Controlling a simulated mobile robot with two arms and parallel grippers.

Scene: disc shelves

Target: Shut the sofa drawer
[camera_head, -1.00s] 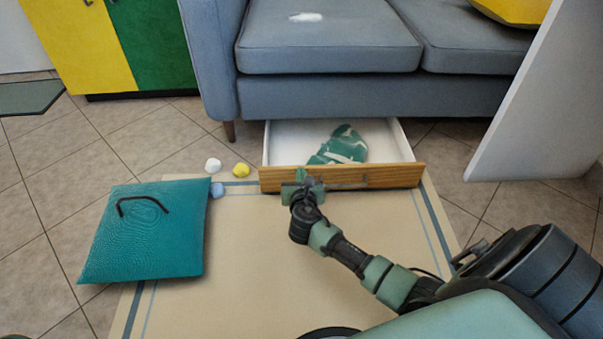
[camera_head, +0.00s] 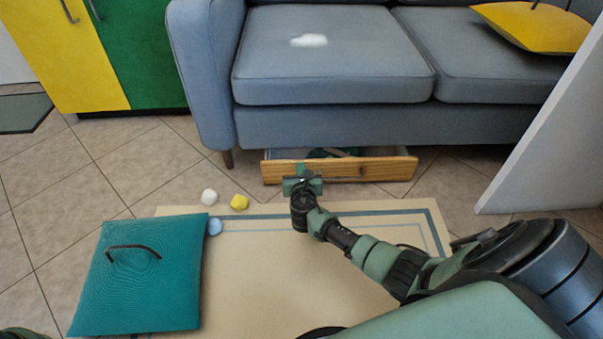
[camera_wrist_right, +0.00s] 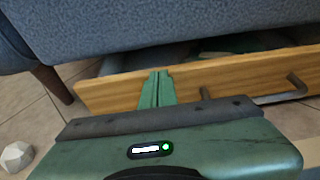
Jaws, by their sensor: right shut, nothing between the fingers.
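The sofa drawer (camera_head: 390,168) has a wooden front and sticks out a little from under the blue-grey sofa (camera_head: 330,55). Part of a green item (camera_head: 333,153) shows inside it; the rest is hidden under the sofa. My right gripper (camera_head: 303,172) is shut and empty, with its fingertips at the drawer front, left of the middle. In the right wrist view the closed fingers (camera_wrist_right: 158,78) are against or very near the wooden front (camera_wrist_right: 215,80), left of its metal handle (camera_wrist_right: 285,93). My left gripper is not in view.
A teal cushion (camera_head: 140,285) with a dark handle lies on the left of the beige rug (camera_head: 280,265). A white lump (camera_head: 209,197), a yellow lump (camera_head: 239,202) and a blue lump (camera_head: 215,227) lie near it. A pale panel (camera_head: 550,130) stands at the right.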

